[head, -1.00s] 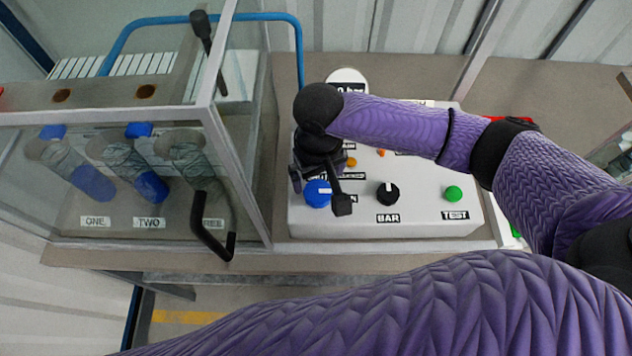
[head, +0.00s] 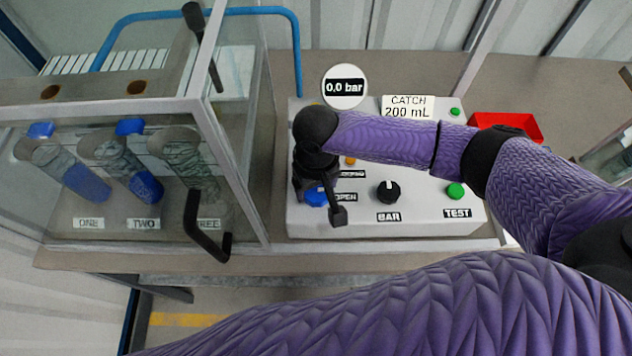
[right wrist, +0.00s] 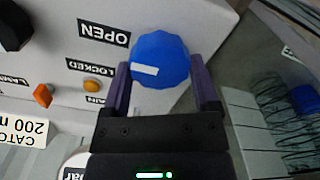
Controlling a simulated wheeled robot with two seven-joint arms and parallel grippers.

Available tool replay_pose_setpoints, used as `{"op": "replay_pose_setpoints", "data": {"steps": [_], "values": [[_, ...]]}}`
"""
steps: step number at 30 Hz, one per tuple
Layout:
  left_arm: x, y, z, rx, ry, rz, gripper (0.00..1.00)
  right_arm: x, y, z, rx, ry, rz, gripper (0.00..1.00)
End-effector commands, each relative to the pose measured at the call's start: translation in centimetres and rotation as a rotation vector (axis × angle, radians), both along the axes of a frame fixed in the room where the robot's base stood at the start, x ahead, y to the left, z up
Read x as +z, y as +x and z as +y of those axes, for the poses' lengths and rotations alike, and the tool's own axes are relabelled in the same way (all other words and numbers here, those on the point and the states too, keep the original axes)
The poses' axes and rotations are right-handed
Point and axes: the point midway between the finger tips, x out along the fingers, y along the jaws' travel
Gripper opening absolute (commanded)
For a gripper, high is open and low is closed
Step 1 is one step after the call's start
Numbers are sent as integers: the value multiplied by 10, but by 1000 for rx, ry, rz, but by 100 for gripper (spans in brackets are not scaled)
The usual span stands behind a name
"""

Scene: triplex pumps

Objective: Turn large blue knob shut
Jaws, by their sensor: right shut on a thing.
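The large blue knob (head: 315,197) is on the left of the white control panel, beside the OPEN label. In the right wrist view the blue knob (right wrist: 160,58) is faceted, with a white mark pointing towards its left side, between the OPEN and LOCKED labels. My right gripper (head: 322,192) is over the knob from above and hides part of it in the head view. In the right wrist view, its two fingers (right wrist: 162,88) stand on either side of the knob, shut on it. My left gripper does not show in either view.
A glass cabinet (head: 262,150) with a black handle (head: 208,232) stands close left of the panel. The panel bears a black BAR knob (head: 388,191) and green TEST button (head: 456,191). A gauge (head: 344,87) reads 0,0 bar. A red tray (head: 508,126) is behind my right arm.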

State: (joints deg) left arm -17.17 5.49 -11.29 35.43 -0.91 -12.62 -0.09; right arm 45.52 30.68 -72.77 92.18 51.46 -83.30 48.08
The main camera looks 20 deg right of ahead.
Motion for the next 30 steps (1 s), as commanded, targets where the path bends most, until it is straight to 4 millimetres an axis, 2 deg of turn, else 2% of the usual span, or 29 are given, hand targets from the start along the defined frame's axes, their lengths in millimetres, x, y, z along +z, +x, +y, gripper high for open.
{"op": "replay_pose_setpoints", "data": {"steps": [11,21,30], "values": [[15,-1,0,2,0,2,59,3,0,1,116,0,1,18],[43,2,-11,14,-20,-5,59,4,-1,1,416,0,1,18],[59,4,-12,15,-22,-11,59,2,-1,2,703,0,1,18]]}}
